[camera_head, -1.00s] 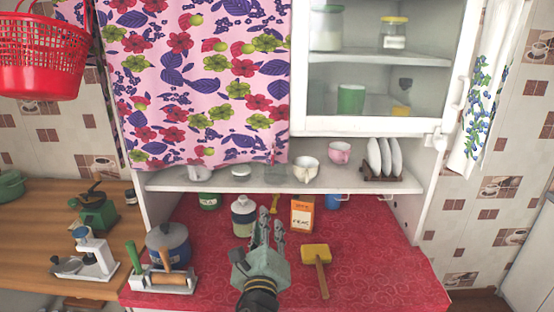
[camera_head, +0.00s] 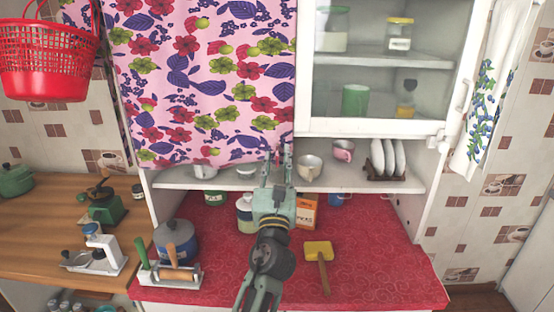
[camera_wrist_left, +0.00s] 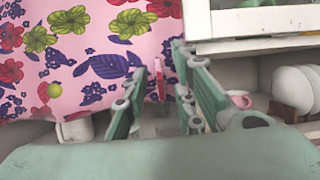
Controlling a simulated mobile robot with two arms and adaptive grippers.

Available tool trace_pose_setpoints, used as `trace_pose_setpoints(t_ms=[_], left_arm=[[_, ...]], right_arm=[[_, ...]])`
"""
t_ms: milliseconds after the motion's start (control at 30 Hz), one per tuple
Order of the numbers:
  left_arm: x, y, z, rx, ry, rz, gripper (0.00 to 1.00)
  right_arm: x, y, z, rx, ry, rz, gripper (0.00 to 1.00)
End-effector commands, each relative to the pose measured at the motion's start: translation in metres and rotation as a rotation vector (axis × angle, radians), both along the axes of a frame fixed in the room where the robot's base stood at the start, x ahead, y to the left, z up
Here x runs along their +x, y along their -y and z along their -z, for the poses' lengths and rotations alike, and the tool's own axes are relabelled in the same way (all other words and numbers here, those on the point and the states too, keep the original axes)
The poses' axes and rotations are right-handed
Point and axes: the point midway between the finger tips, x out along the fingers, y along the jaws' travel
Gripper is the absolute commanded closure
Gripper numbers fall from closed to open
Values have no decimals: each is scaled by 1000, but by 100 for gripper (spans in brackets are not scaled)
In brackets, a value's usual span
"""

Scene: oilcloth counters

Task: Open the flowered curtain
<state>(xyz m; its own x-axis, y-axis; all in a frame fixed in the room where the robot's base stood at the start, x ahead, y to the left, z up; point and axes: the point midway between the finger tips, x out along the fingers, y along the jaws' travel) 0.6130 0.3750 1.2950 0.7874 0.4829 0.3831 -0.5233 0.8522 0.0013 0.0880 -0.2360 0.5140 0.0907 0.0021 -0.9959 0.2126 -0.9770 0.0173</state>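The flowered curtain (camera_head: 205,75), pink with red, green and purple prints, hangs over the left side of the cupboard. It also fills the upper left of the left wrist view (camera_wrist_left: 70,55). My left gripper (camera_head: 280,152) is raised at the curtain's lower right corner. In the left wrist view its two fingers (camera_wrist_left: 160,65) stand apart, with the curtain's edge and a narrow pink-red strip showing between them. I cannot tell whether the fingers touch the cloth. My right gripper is not in view.
A glass-doored cabinet (camera_head: 380,70) is right of the curtain. The shelf (camera_head: 235,183) below holds cups (camera_head: 310,167) and a plate rack (camera_head: 386,160). A red basket (camera_head: 45,65) hangs left.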

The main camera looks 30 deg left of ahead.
Motion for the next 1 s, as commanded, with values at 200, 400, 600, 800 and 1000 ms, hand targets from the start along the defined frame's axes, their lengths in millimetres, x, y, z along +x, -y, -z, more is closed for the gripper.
trace_pose_setpoints(t_ms=[200, 400, 600, 800, 1000], left_arm=[[1, -1, 0, -1, 0, 0, 75], [1, -1, 0, -1, 0, 0, 89], [1, -1, 0, -1, 0, 0, 100], [1, -1, 0, -1, 0, 0, 100], [1, -1, 0, -1, 0, 0, 100]], right_arm=[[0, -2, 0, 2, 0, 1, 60], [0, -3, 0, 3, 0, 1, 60], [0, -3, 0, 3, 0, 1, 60], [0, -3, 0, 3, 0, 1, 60], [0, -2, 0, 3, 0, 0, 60]])
